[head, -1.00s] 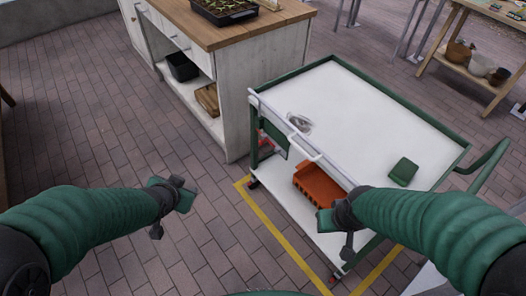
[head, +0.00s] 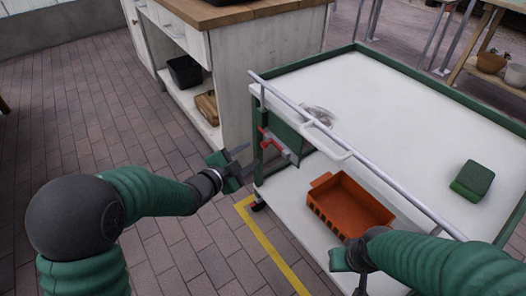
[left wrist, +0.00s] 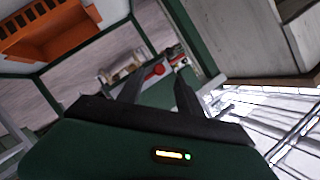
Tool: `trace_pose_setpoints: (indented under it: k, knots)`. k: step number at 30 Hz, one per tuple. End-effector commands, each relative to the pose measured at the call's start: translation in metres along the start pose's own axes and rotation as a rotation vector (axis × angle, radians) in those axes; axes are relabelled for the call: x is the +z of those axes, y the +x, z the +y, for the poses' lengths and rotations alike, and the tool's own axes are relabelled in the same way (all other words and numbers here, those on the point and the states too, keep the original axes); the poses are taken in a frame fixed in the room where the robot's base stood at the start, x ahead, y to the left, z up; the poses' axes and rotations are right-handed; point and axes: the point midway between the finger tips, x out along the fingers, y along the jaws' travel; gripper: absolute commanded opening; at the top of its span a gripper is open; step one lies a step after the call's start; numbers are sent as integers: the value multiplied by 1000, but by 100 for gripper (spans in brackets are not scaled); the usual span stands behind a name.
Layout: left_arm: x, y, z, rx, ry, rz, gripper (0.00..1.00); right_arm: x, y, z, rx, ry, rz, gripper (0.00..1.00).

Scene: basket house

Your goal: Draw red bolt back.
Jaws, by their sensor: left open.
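The red bolt (head: 271,144) sits on a green panel (head: 287,135) at the near left corner of the cart, below the top tray. It also shows in the left wrist view (left wrist: 154,71), beyond my fingers. My left gripper (head: 240,162) is open and empty, just left of the bolt and apart from it. Its two dark fingers show in the left wrist view (left wrist: 158,90). My right gripper (head: 354,274) hangs in front of the cart's lower shelf, partly hidden by its own arm; its fingers are not clear.
An orange crate (head: 350,207) stands on the cart's lower shelf (head: 300,190). A green block (head: 472,181) lies on the white top (head: 400,110). A grey rail (head: 370,165) with a white handle runs along the near edge. A wooden-topped cabinet (head: 250,75) stands behind left.

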Motion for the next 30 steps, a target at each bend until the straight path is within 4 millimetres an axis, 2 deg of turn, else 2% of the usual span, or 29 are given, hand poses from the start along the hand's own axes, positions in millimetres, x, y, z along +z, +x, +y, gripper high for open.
trace_pose_setpoints:
  k: [1, 3, 9, 13, 21, 30]
  knots:
    - [3, 16, 5, 1, 2, 4, 42, 3, 11, 0, 0, 0, 0, 36]
    - [3, 34, 5, 0, 0, 3, 42, 4, 18, 0, 0, 0, 0, 36]
    - [2, 72, 3, 0, -1, 1, 42, 7, 31, 0, 0, 0, 0, 36]
    - [0, 82, 1, 0, 0, 1, 42, 8, 33, 0, 0, 0, 0, 36]
    - [-1, 83, 0, 0, 0, 0, 41, 8, 32, 0, 0, 0, 0, 36]
    - [0, 83, 0, 0, -1, 0, 2, 8, 33, 0, 0, 0, 0, 36]
